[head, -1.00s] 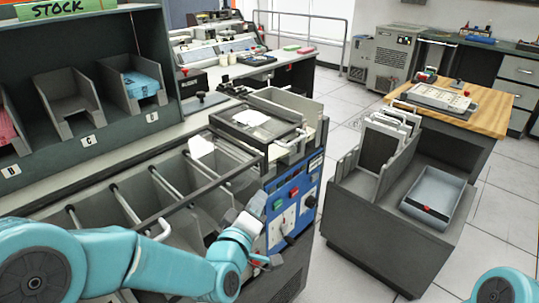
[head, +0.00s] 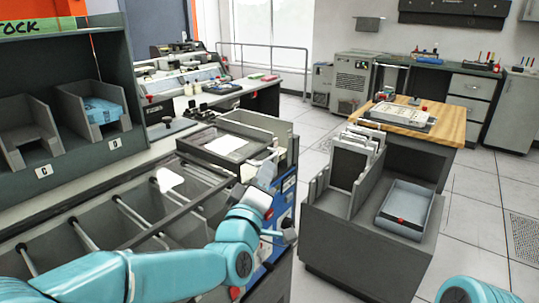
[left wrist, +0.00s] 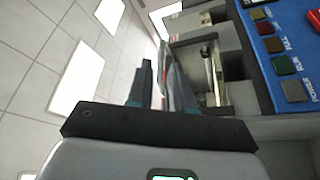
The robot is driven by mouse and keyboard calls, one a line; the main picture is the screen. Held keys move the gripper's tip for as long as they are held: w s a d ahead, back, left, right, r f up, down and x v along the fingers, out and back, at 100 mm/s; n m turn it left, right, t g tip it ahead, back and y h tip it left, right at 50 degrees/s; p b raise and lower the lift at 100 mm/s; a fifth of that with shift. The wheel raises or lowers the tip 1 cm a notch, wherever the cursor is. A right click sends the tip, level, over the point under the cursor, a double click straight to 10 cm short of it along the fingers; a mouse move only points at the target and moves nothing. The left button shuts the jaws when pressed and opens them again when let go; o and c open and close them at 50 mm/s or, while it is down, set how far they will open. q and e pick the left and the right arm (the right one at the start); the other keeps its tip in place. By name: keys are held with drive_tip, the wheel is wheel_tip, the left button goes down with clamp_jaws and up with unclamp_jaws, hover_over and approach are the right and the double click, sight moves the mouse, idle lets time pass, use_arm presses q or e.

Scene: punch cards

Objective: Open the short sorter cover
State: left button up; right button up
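The grey sorter (head: 110,200) runs along the left, with a long clear-topped section over several rods. At its far end is a short, dark-framed cover (head: 190,142) with a white sheet or glare patch in it; it looks down flat. My left gripper (head: 287,235) is beside the sorter's end, near the blue control panel (head: 285,205) and lower than the short cover. In the left wrist view, its two fingers (left wrist: 157,75) stand slightly apart. A thin edge with some red shows near the right finger; I cannot tell whether it touches. My right gripper is out of view.
The blue panel's coloured buttons (left wrist: 283,65) are close to the left gripper. A grey card cart (head: 365,245) with a tray (head: 407,207) stands right of the sorter.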

sight(270, 158)
use_arm(q)
drive_tip(key=p+x, duration=0.1)
drive_tip(key=x, duration=0.5)
drive_tip(key=shift+w, duration=0.1)
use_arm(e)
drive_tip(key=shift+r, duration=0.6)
